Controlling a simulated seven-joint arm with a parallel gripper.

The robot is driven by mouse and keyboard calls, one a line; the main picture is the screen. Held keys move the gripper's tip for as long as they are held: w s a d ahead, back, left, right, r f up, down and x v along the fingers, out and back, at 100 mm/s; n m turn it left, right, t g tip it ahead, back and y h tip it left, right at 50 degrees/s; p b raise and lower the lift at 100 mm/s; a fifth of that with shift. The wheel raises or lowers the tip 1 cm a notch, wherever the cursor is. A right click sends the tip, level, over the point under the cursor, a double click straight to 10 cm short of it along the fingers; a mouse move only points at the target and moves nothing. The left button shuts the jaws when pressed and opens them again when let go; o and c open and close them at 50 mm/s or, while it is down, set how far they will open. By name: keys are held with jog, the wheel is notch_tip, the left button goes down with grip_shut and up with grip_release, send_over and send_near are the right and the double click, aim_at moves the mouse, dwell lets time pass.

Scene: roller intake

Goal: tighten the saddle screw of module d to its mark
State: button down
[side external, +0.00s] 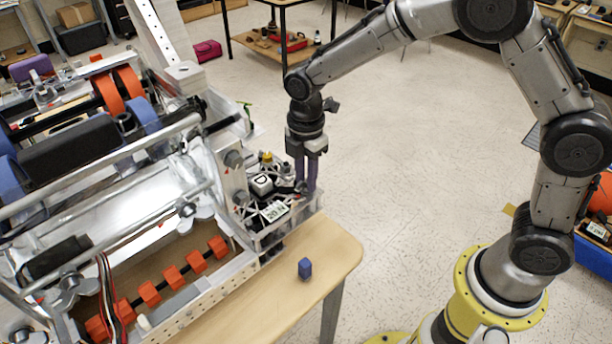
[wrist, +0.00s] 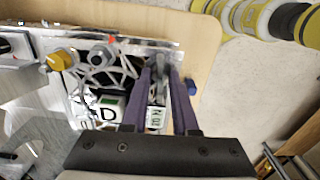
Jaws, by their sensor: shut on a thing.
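In the wrist view the fingers (wrist: 163,68) are shut on a small grey part (wrist: 161,66) at the module's edge. Fingers cover most of this part, so I cannot tell its shape, its mark or whether it is the saddle screw. A white number label (side external: 274,211) lies in front of the D block.
A yellow knob (wrist: 61,60) and a grey hex-headed fitting (wrist: 101,55) sit near the module. A small blue block (side external: 305,268) stands on the wooden table (side external: 335,245). The big roller machine (side external: 120,215) fills the left side. Table space right of the module is mostly clear.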

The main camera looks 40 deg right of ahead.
jog(key=c, duration=0.9)
grip_release()
jog(key=shift+r, duration=3.45)
jog(key=s+d+r+m+t, duration=0.2)
jog(key=s+d+r, duration=0.25)
jog(key=r, duration=0.25)
jog(key=s+d+r+m+t, duration=0.2)
jog(key=s+d+r, duration=0.1)
jog(key=s+r, duration=0.3)
jog(key=s+d+f+m, duration=0.1)
jog(key=s+m, duration=0.3)
jog(key=s+d+f+m+t, duration=0.1)
jog(key=s+m, duration=0.4)
jog(key=s+d+f+m, duration=0.1)
jog(key=s+f+m, duration=0.1)
jog(key=s+m, duration=0.3)
jog(key=shift+d+t, duration=0.2)
jog(key=shift+t, duration=0.1)
